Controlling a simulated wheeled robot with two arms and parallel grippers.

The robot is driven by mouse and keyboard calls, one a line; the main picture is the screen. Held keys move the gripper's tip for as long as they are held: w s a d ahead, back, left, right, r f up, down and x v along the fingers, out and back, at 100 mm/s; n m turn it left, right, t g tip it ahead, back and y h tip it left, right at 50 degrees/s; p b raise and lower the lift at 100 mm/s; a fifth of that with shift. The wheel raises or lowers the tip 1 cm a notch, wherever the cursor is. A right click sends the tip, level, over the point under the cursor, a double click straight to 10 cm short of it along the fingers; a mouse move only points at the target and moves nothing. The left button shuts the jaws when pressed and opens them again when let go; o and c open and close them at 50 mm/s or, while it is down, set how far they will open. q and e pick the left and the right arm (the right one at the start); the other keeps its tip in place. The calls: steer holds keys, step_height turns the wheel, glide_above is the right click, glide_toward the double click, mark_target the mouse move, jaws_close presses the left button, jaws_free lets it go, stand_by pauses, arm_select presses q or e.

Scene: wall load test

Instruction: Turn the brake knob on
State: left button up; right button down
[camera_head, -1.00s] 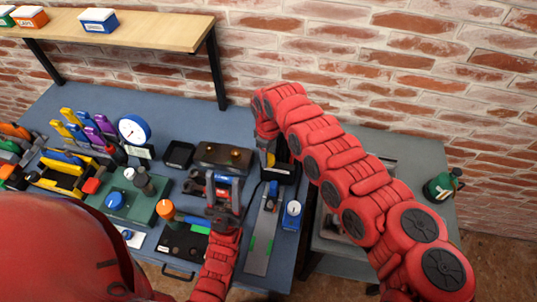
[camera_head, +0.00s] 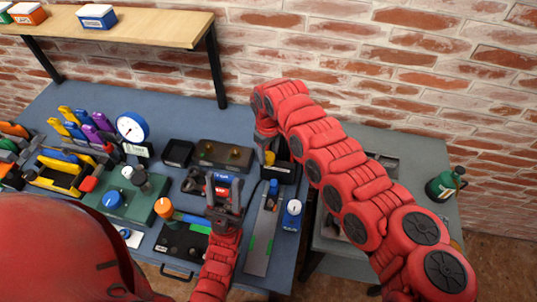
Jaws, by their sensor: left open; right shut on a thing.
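A blue round knob (camera_head: 113,200) sits on a green box (camera_head: 130,213) at the left of the bench. An orange round knob (camera_head: 163,207) stands to its right, near a black box (camera_head: 183,242). I cannot tell which one is the brake knob. My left gripper (camera_head: 224,183) is open over the middle of the bench, right of both knobs, with a red and blue tool (camera_head: 221,178) showing behind its fingers. My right gripper (camera_head: 267,147) points down at the back, near a small yellow thing (camera_head: 270,158) at a black holder (camera_head: 284,172); its fingers are mostly hidden, so its hold is unclear.
A blue-rimmed dial gauge (camera_head: 131,127), a yellow tool rack (camera_head: 60,173) and a black box with brass knobs (camera_head: 223,154) crowd the blue bench (camera_head: 180,112). A shelf (camera_head: 130,25) hangs above. A green canister (camera_head: 445,184) stands right on a grey table (camera_head: 412,160).

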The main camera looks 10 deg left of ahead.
steer(key=shift+m+b, duration=0.65)
steer(key=shift+m, duration=0.45)
steer(key=shift+c, duration=1.5)
jaws_free()
